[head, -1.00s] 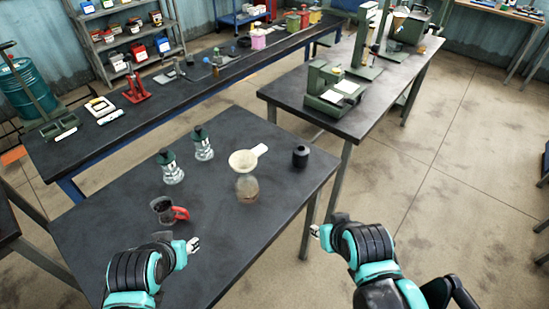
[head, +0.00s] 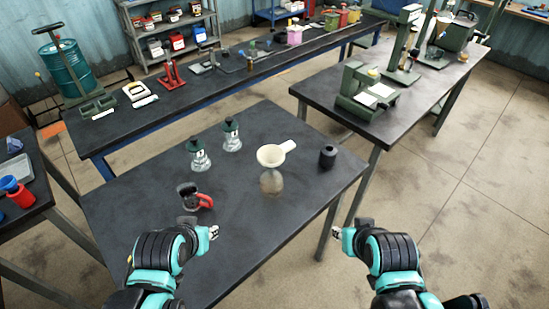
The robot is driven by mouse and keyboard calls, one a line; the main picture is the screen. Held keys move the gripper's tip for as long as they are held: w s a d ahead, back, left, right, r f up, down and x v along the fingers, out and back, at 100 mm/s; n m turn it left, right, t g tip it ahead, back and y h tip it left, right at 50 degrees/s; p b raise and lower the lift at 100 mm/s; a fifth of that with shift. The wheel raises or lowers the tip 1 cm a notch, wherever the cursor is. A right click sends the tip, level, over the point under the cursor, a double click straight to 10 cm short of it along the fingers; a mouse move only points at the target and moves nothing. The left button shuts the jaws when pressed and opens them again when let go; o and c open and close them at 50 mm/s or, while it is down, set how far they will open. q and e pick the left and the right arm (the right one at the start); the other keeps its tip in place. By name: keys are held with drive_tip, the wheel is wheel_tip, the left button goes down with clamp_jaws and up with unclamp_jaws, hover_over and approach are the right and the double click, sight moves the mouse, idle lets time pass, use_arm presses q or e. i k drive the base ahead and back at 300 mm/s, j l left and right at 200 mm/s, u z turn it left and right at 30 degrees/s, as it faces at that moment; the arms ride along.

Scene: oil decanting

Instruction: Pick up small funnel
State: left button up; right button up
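A cream funnel (head: 271,156) with a side handle sits upright in the mouth of a clear bottle (head: 271,182) on the dark table. The bottle seems to hold a little brownish liquid. My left gripper (head: 214,232) is over the table's front part, to the lower left of the funnel and apart from it. My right gripper (head: 336,232) is beyond the table's right edge, to the lower right of the funnel. Both grippers look empty; their fingertips are too small to tell open from shut.
On the same table (head: 255,125) are a black cup with a red handle (head: 194,197), two green-topped bottles (head: 198,154) (head: 231,134) and a black cylinder (head: 327,156). Other workbenches stand behind and at the left. The table's front middle is clear.

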sight(273, 152)
drive_tip(key=i+l, duration=0.1)
drive_tip(key=l, duration=0.25)
drive_tip(key=i+l, duration=0.15)
drive_tip(key=l, duration=0.15)
drive_tip(key=i+l, duration=0.1)
drive_tip(key=l, duration=0.25)
drive_tip(key=i+l, duration=0.15)
drive_tip(key=l, duration=0.2)
drive_tip(key=l+u, duration=0.2)
drive_tip(key=u, duration=0.25)
drive_tip(key=i+l+u, duration=0.1)
drive_tip(key=l+u, duration=0.15)
drive_tip(key=u, duration=0.25)
drive_tip(key=l+u, duration=0.2)
drive_tip(key=u, duration=0.25)
